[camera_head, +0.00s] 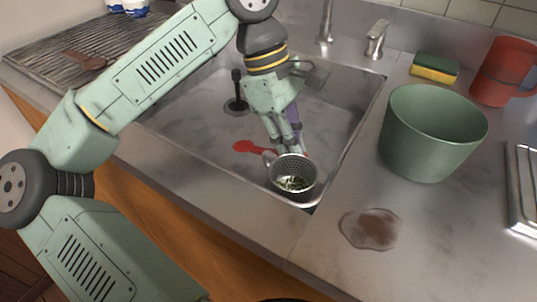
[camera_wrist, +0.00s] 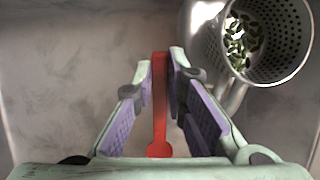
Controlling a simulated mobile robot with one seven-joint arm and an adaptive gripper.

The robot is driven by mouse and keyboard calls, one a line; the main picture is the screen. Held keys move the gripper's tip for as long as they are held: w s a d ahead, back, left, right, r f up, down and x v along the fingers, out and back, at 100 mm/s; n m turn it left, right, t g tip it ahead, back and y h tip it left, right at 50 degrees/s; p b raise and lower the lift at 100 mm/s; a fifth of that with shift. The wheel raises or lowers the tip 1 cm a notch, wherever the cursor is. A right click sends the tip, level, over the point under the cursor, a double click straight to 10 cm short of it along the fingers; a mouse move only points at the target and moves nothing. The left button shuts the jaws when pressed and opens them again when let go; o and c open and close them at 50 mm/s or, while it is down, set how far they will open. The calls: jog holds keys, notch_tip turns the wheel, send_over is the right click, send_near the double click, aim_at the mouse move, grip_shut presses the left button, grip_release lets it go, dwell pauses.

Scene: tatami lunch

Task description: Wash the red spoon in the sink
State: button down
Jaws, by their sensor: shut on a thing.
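The red spoon (camera_head: 243,146) is low in the metal sink (camera_head: 190,117), near its front right part. In the wrist view the red spoon (camera_wrist: 159,105) runs lengthwise between the purple-padded fingers. My gripper (camera_head: 285,145) points down into the sink and is shut on the spoon; its fingertips (camera_wrist: 161,65) flank the spoon's shaft. In the head view the fingers hide the spoon's middle. I cannot tell whether the spoon touches the sink floor.
A perforated metal strainer (camera_head: 293,187) with green leaves stands close by my fingers at the sink's front right corner. The faucet (camera_head: 326,25) is behind. A green bin (camera_head: 425,140), sponge (camera_head: 434,68) and red mug (camera_head: 503,72) stand right; a brown puddle (camera_head: 371,229) lies in front.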

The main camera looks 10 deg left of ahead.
notch_tip(320, 180, up, 12)
jog(key=p, duration=0.8)
jog(key=shift+r, duration=0.2)
dwell(1.6)
